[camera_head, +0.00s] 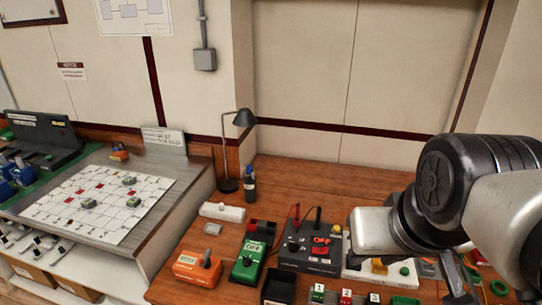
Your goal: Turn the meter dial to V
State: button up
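Several boxes with knobs stand on the wooden bench. The dark box (290,262) has a knob at its left, a red OFF label, and a red and a black lead at its back. A green box (247,268) with a black knob and a label stands left of it, and an orange box (186,271) with a dark knob further left. I cannot tell for certain which is the meter; no V mark is readable. My gripper (485,288) is at the lower right, away from these boxes. Dark finger-like parts show, partly cut off by the frame; their opening is unclear.
A desk lamp (242,120) and a dark bottle (249,188) stand behind the boxes. Blocks numbered 1, 2 and 3 (346,298) are at the front edge of view. A white unit (352,271) is right of the dark box. The bench's back (340,190) is clear.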

aim_at(246, 262)
jog(key=j+u, duration=0.15)
jog(key=u, duration=0.15)
jog(key=j+u, duration=0.1)
jog(key=u, duration=0.25)
jog(key=i+j+z, duration=0.1)
jog(key=j+z, duration=0.25)
jog(key=j, duration=0.15)
jog(key=i+j+z, duration=0.15)
jog(key=j+z, duration=0.15)
jog(key=j, duration=0.2)
